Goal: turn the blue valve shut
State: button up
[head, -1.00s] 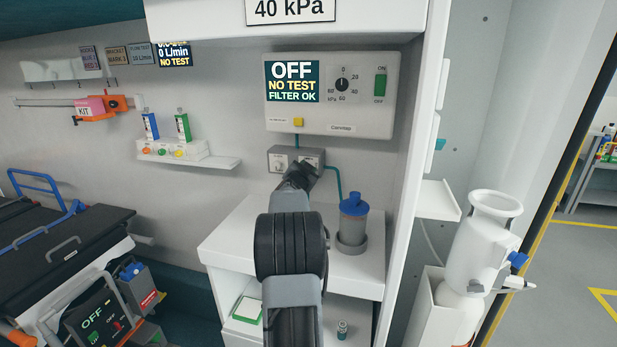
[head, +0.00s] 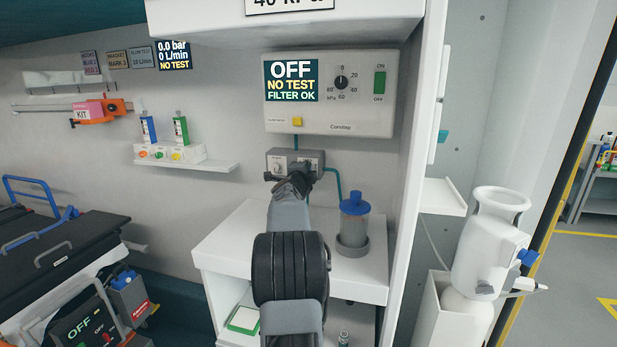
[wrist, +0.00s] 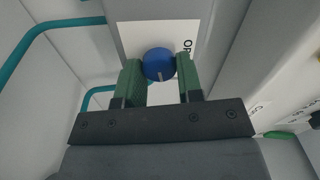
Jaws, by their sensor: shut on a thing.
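The blue valve (wrist: 159,64) is a round blue knob with a pale line pointing down in the wrist view. It stands before a white plate (wrist: 135,32) with partly hidden lettering beginning "OP". My gripper (wrist: 160,80) has its green-padded fingers on either side of the knob, shut on it. In the head view my gripper (head: 292,180) is at the small grey box (head: 279,158) below the suction panel. There the gripper and wrist hide the knob.
The suction panel (head: 345,118) reads OFF, NO TEST, FILTER OK. Teal tubes run from the grey box. A blue-lidded canister (head: 354,225) stands on the white cabinet (head: 225,245), close right of my arm. A white cylinder (head: 489,250) stands further right.

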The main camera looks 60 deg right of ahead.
jog(key=shift+m, duration=0.6)
jog(key=shift+r+m+b, duration=0.15)
jog(key=shift+m+b, duration=0.15)
jog(key=o, duration=0.9)
jog(key=b+v, duration=0.1)
jog(key=v, duration=1.2)
jog(key=shift+s+a, duration=0.1)
jog(key=shift+a, duration=0.2)
